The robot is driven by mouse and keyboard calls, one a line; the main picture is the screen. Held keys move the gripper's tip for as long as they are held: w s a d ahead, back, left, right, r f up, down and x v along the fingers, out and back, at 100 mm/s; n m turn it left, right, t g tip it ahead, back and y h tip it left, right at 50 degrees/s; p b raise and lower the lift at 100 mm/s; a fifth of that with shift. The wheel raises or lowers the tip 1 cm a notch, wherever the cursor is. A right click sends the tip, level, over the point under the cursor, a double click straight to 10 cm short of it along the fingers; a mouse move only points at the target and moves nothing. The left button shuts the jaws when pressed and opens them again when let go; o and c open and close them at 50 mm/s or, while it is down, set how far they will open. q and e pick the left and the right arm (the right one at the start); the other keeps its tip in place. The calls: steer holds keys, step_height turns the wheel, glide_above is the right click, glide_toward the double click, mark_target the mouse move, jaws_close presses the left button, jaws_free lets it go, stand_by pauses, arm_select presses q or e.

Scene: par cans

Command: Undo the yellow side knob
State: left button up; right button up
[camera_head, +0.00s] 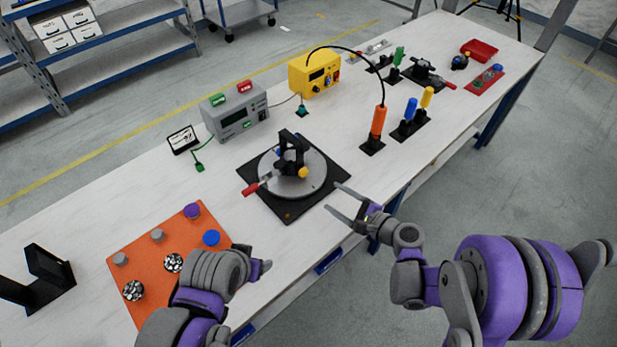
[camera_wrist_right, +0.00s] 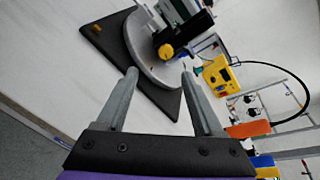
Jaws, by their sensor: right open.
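The yellow side knob (camera_head: 303,172) sits low on the right of a black fixture (camera_head: 290,150), which stands on a round grey plate (camera_head: 312,184) over a black square base (camera_head: 289,215). My right gripper (camera_head: 332,196) is open and empty, to the right of the base and apart from the knob. In the right wrist view the knob (camera_wrist_right: 166,51) shows beyond and between the open fingertips (camera_wrist_right: 159,70). My left gripper (camera_head: 264,267) is partly hidden by its own wrist near the table's front edge; its jaws cannot be made out.
A red handle (camera_head: 250,189) sticks out left of the plate. An orange mat (camera_head: 135,252) with knobs lies at left. A grey box (camera_head: 236,113) and yellow box (camera_head: 315,74) stand behind. An orange-handled tool (camera_head: 378,122) stands at right. Table between gripper and base is clear.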

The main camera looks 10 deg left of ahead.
mark_target(305, 174)
steer(key=f+m, duration=0.1)
steer(key=w+f+m+t+y, duration=0.1)
steer(key=m, duration=0.1)
steer(key=shift+w+a+f, duration=0.2)
steer(key=shift+w+a, duration=0.1)
steer(key=shift+a, duration=0.05)
steer(key=shift+w+f+m+t+y, duration=0.15)
steer(key=shift+f+m+t+y, duration=0.35)
steer(key=shift+m, duration=0.6)
steer(key=shift+a, duration=0.1)
steer(key=p+x, duration=0.4)
steer(key=x, duration=0.5)
steer(key=shift+w+a+r, duration=0.1)
steer(key=shift+w, duration=0.25)
steer(key=shift+w+a, duration=0.25)
steer(key=shift+a, duration=0.25)
arm_select(q)
step_height(305, 174, up, 6)
steer(key=w, duration=0.2)
steer(key=shift+w+r+t, duration=0.15)
steer(key=shift+w+t, duration=0.1)
steer(key=shift+t, duration=0.05)
steer(key=shift+d, duration=0.1)
arm_select(e)
jaws_close()
